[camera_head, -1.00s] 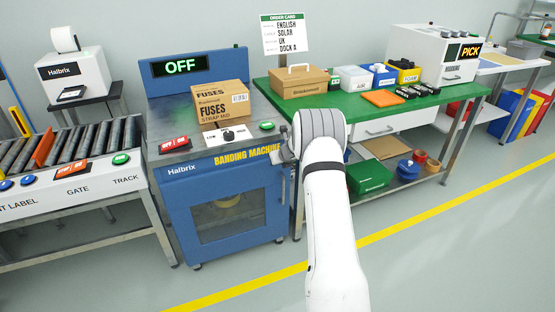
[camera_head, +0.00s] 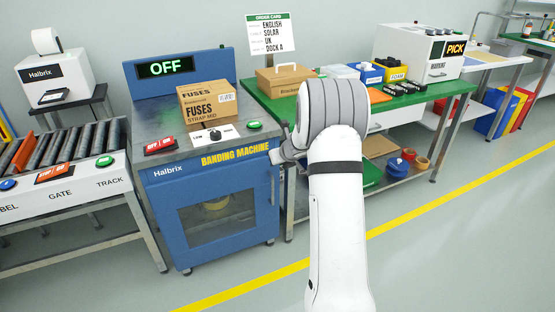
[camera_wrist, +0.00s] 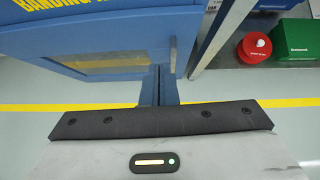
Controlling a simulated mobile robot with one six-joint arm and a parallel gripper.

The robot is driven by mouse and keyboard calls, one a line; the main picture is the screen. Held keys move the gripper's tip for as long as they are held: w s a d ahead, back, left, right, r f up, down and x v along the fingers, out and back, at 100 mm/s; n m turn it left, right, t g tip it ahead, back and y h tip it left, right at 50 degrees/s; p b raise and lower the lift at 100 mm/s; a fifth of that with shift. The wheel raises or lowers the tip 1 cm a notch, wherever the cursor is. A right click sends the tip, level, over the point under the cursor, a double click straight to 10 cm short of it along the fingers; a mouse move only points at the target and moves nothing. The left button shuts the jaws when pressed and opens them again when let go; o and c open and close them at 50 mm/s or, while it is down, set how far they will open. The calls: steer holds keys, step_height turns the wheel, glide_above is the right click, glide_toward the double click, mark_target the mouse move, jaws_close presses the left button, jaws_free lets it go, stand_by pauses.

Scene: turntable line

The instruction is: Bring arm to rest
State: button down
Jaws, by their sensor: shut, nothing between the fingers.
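My white arm with its grey ribbed wrist (camera_head: 335,108) rises from the bottom of the head view, bent at the top. My gripper (camera_head: 280,154) shows only in part at the left of the wrist, in front of the right edge of the blue banding machine (camera_head: 160,205). It is shut and empty. In the wrist view the dark gripper body (camera_wrist: 160,120) lies across the lower middle, with the machine's blue side (camera_wrist: 100,40) beyond it. I cannot tell whether the gripper touches the machine.
A FUSES carton (camera_head: 207,105) stands on the banding machine, whose display (camera_head: 165,67) reads OFF. A roller track (camera_head: 60,150) is at left. A green table (camera_head: 272,107) with a brown carton (camera_head: 284,80) is behind my arm. Floor is clear around the yellow line (camera_head: 400,222).

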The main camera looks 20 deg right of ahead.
steer(key=s+a+r+m+h+p, duration=0.2)
steer(key=s+r+m+p, duration=0.5)
steer(key=r, duration=0.5)
steer(key=s+a+r+m+h+p, duration=0.25)
steer(key=s+r+m, duration=0.25)
steer(key=r+m, duration=0.6)
steer(key=s+a+r+m+g+y+p, duration=0.1)
steer(key=s+a+r+m+g+p, duration=0.1)
steer(key=s+m, duration=0.4)
steer(key=s+a+r+m+g+y+p, duration=0.1)
steer(key=s+a+m, duration=0.5)
steer(key=s, duration=0.7)
steer(key=s+a+r+m+g+y+p, duration=0.1)
steer(key=s+a+r+m+g+p, duration=0.2)
steer(key=s, duration=0.7)
steer(key=a+r+m+p, duration=0.2)
steer(key=a+m+p, duration=0.1)
steer(key=shift+s+m+y+p, duration=0.2)
steer(key=shift+m+y+p, duration=0.1)
steer(key=shift+m+y, duration=0.1)
